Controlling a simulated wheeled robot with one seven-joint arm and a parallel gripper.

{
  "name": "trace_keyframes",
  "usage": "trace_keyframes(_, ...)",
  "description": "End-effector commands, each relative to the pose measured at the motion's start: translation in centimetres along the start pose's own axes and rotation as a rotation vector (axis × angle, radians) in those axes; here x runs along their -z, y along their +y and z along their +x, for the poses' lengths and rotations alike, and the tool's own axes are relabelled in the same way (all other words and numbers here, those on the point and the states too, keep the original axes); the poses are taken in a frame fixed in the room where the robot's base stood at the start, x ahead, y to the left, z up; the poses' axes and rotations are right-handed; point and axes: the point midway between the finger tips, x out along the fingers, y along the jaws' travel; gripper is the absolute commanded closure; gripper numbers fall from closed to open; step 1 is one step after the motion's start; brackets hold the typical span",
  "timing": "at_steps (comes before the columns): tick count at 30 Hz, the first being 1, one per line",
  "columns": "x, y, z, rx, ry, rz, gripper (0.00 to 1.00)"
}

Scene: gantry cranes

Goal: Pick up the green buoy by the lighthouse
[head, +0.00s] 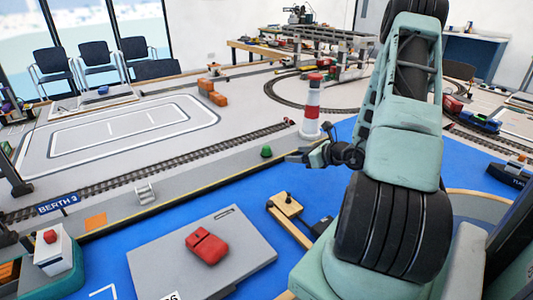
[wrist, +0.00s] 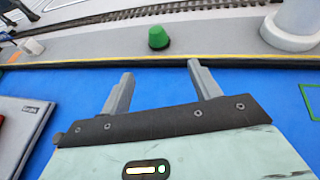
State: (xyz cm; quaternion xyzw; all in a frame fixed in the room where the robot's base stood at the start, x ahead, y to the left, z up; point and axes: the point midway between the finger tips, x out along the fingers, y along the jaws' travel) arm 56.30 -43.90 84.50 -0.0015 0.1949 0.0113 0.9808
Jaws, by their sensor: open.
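The green buoy (head: 266,151) is a small green tapered piece standing upright on the grey quay strip, left of the lighthouse. The lighthouse (head: 312,108) is a white tower with red bands and a red top. In the wrist view the buoy (wrist: 158,38) stands beyond the fingertips, roughly between them, and the base of the lighthouse (wrist: 290,25) shows at the upper right. My gripper (head: 290,155) is open and empty. In the wrist view its two fingers (wrist: 159,72) point toward the buoy, over the blue surface, and do not touch it.
A yellow-edged quay border (wrist: 80,64) runs between the blue surface and the buoy. A railway track (head: 180,169) lies behind the quay strip. A grey platform (head: 160,255) with a red block (head: 206,246) stands at the lower left. A wooden piece with a knob (head: 287,203) lies nearby.

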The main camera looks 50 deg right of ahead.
Motion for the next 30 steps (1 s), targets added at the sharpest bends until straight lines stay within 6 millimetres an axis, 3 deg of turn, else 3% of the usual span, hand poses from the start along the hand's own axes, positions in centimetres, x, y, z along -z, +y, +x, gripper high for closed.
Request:
trace_keyframes(3,-0.1,0.1,2.6,-0.004,-0.001,-0.001,0.38)
trace_keyframes(9,-0.1,0.1,6.1,-0.004,0.000,-0.002,0.38)
trace_keyframes(17,-0.3,0.1,8.0,-0.004,0.000,-0.003,0.38)
trace_keyframes(25,-0.7,0.2,11.7,-0.003,0.000,-0.003,0.38)
trace_keyframes(30,-0.6,0.2,12.6,-0.002,0.001,-0.003,0.38)
